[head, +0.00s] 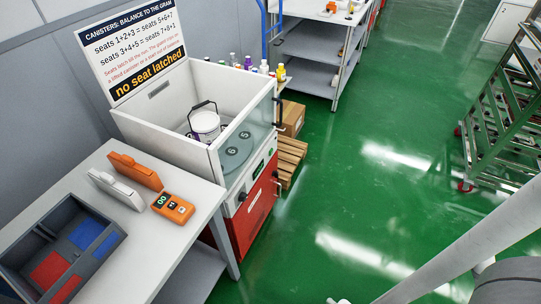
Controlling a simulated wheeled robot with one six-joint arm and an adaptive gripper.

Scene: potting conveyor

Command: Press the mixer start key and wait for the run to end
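The mixer (150,127) is a white open-topped cabinet with a red lower front, at the left behind the table. A white canister (206,122) with a raised black handle stands inside it. Beside the canister is a grey-green plate (238,152) with round seats marked 5 and 6. A narrow control strip (262,165) with small green parts runs along the mixer's front; the start key is too small to tell apart. The sign (133,45) above reads "no seat latched" in yellow. My arm crosses the lower right; my gripper is not in view.
A white table (150,233) in front holds an orange handheld device (172,208), white and orange flat cases, and a dark tray (18,252) with red and blue compartments. A pallet (291,157) with a box stands beyond the mixer. A rack (500,115) stands right; green floor between is clear.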

